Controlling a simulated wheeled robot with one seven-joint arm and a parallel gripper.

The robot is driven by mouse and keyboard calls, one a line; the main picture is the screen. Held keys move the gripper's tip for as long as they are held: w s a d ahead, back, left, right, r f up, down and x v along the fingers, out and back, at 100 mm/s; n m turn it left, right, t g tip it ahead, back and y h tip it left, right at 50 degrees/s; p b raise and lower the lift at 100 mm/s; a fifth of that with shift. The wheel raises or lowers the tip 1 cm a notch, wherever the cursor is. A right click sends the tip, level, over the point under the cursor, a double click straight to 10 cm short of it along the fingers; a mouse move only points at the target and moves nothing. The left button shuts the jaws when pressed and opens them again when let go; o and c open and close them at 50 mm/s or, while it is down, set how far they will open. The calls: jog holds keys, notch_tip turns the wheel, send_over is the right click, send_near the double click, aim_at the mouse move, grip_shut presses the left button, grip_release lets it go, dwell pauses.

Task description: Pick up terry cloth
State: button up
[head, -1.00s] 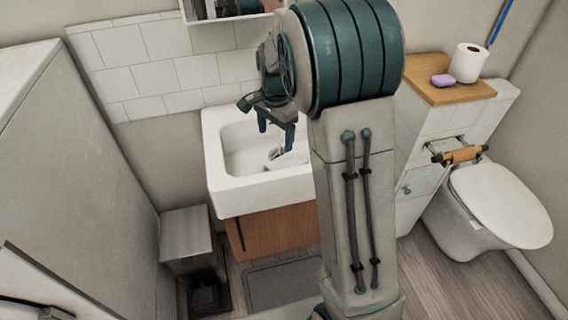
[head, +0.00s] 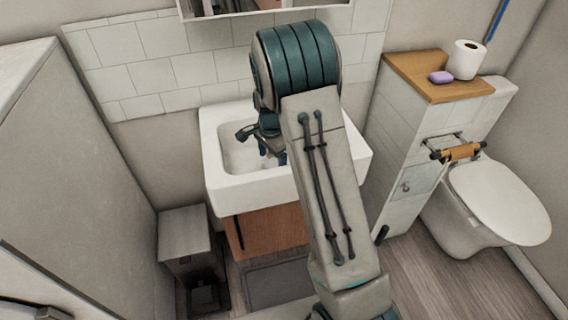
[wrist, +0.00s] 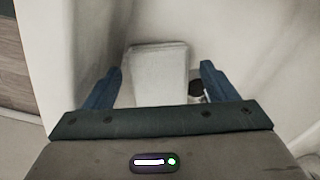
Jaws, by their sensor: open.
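The terry cloth (wrist: 158,75) looks like a pale, folded, roughly rectangular piece lying in the white sink basin (head: 238,152). In the wrist view it sits between and beyond my two blue fingers. My gripper (head: 272,158) is open and reaches down into the basin, its fingers on either side of the cloth in the picture. I cannot tell whether they touch it. In the head view my arm and gripper hide the cloth.
The dark drain (wrist: 196,88) shows beside the right finger. The basin walls rise close around my gripper. A wooden-topped ledge (head: 420,75) with a purple soap (head: 441,77) and a paper roll (head: 466,60), and a toilet (head: 495,205), are at right. A bin (head: 185,235) stands at lower left.

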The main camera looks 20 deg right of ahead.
aim_at(273, 165)
jog(key=shift+d+f, duration=0.1)
jog(key=shift+f, duration=1.85)
jog(key=c, duration=0.8)
jog(key=shift+r, duration=0.1)
